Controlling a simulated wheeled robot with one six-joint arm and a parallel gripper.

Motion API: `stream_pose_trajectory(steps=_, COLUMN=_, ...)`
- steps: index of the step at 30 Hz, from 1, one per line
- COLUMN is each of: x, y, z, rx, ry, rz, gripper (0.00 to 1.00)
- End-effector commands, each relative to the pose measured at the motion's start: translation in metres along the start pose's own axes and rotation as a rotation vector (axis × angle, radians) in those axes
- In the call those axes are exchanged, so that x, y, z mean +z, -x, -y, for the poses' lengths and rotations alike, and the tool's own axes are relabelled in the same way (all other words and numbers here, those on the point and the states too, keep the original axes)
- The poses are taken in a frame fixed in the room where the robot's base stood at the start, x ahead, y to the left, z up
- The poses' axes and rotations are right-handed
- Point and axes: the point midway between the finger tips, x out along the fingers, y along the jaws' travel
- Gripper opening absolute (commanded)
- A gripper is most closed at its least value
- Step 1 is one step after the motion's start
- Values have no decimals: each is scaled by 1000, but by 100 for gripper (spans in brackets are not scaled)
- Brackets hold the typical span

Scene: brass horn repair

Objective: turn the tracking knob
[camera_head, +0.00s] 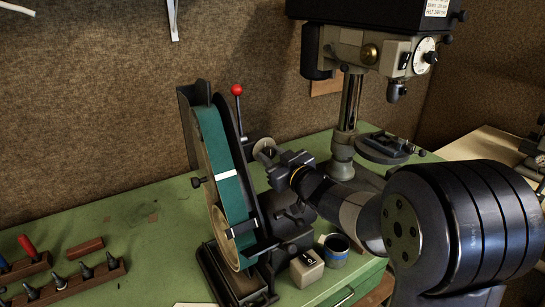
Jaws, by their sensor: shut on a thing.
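The belt grinder stands upright on the green bench, with a green belt (221,165) running down its front. The tracking knob (264,147) is a pale round knob on the grinder's right side, near the upper part of the frame. My gripper (272,156) reaches in from the right and is shut on the knob. The fingers and the gripper body hide part of the knob, so its exact turn cannot be read.
A lever with a red ball (237,90) rises above the grinder. A drill press (350,100) stands behind my arm at right. A dark cup (336,250) and a small block (307,268) sit below the arm.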

Motion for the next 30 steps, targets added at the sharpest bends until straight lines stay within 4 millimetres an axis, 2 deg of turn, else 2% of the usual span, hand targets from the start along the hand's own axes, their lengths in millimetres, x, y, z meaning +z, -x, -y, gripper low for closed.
stream_pose_trajectory(steps=21, x=2, y=0, z=1, rx=-4, ry=430, rz=15, gripper=8)
stream_pose_trajectory(steps=30, x=2, y=0, z=1, rx=-5, ry=529, rz=19, gripper=8)
